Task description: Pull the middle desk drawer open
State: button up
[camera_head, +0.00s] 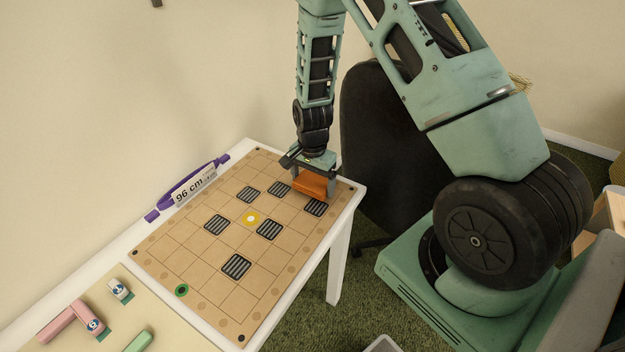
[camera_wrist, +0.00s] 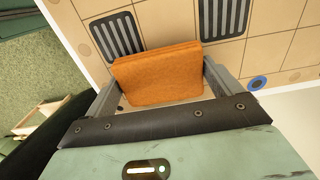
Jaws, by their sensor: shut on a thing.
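No desk drawer can be made out in either view. My gripper (camera_head: 310,180) is at the far right end of a tan grid board (camera_head: 185,255) on a white table (camera_head: 352,203). It is shut on an orange block (camera_head: 311,188). In the wrist view the orange block (camera_wrist: 158,76) sits between the two fingers of my gripper (camera_wrist: 160,88), with the board (camera_wrist: 170,22) behind it. I cannot tell whether the block touches the board.
Dark striped squares (camera_head: 236,266), a yellow tile (camera_head: 252,218) and a green ring (camera_head: 182,290) are on the board. Pink blocks (camera_head: 70,325) lie at front left. A black chair (camera_head: 385,150) stands behind the table.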

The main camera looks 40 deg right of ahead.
jog(key=shift+f, duration=0.45)
jog(key=o, duration=0.9)
jog(key=shift+o, duration=0.2)
jog(key=shift+r, duration=0.1)
